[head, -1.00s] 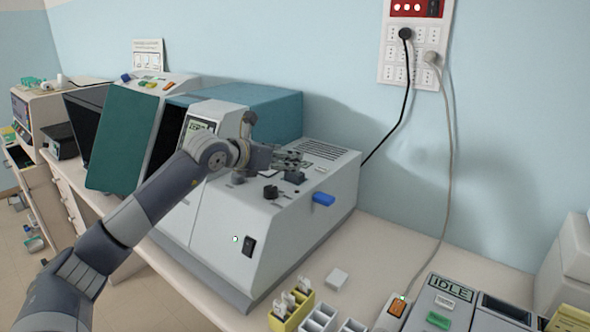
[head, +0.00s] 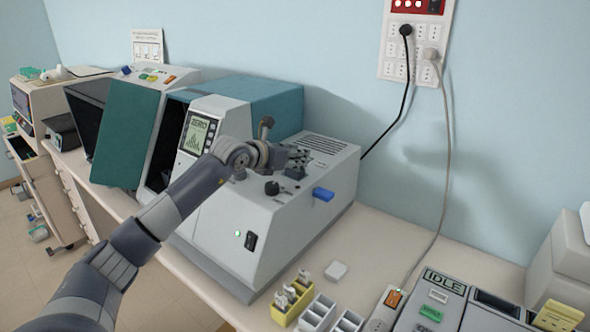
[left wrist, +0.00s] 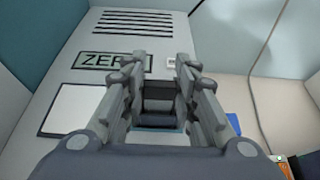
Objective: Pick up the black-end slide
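My left gripper (head: 300,155) is over the top of the grey instrument (head: 330,168), near a small dark block (head: 293,173). Its fingers are apart in the left wrist view (left wrist: 160,72). A dark band (left wrist: 160,90) shows between them; I cannot tell if it is the end of a slide or part of the instrument. A yellow rack (head: 279,318) at the bottom holds a few upright slides with pale ends (head: 302,278). No black-end slide can be made out for sure. My right gripper is not in view.
A blue tab (head: 323,194) sticks out of the instrument's right side. Grey racks (head: 318,314), a small white block (head: 336,270) and an IDLE device (head: 440,300) stand at the front. Cables hang from the wall sockets. The bench right of the instrument is mostly clear.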

